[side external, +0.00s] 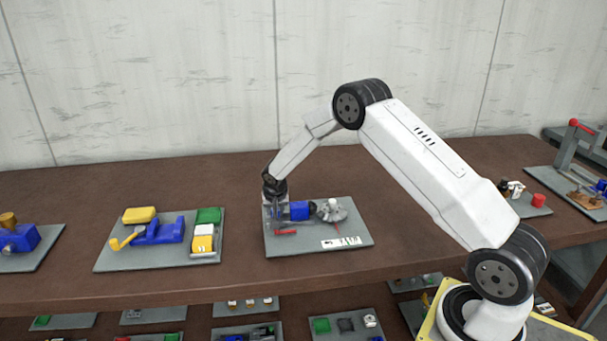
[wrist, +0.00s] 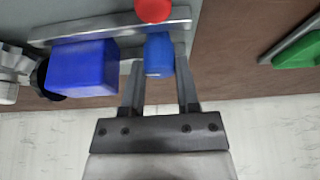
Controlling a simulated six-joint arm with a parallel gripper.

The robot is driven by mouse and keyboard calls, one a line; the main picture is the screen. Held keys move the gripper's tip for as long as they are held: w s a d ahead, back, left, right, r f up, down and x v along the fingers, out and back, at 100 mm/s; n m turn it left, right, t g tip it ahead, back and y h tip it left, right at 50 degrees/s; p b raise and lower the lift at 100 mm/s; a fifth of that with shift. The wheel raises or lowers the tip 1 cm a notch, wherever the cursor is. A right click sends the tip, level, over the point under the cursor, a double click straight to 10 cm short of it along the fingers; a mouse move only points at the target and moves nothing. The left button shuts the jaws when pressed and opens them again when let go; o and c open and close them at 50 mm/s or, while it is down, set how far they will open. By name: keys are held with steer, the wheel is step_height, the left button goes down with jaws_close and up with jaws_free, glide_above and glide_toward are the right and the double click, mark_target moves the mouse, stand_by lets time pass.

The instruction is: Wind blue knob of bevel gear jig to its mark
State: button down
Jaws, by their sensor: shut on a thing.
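The bevel gear jig is on a grey plate (side external: 350,237) on the brown bench, with a blue block (side external: 299,210) and pale gears (side external: 331,211). In the wrist view the blue block (wrist: 84,68) is at the left, beside the grey gears (wrist: 14,62). The blue knob (wrist: 159,55) is between the two fingers of my gripper (wrist: 160,75), which is shut on it. A red part (wrist: 154,10) lies just beyond the knob; it also shows near the plate's left side (side external: 285,233). My wrist partly hides the knob in the side view.
A plate with a blue vise-like jig (side external: 158,231) and yellow and green blocks stands to the left. Another blue jig (side external: 20,238) is at far left. Jigs with red parts (side external: 538,200) are at the right. Bare bench separates the plates.

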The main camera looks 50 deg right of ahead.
mark_target(268, 224)
steer(key=m+g+h, duration=0.1)
steer(key=m, duration=0.3)
steer(key=shift+w+a+m+g, duration=0.1)
steer(key=shift+m+g, duration=0.9)
steer(key=shift+m, duration=1.3)
steer(key=shift+c, duration=1.7)
jaws_free()
steer(key=v, duration=0.7)
steer(key=shift+a+r, duration=0.25)
steer(key=shift+r, duration=0.1)
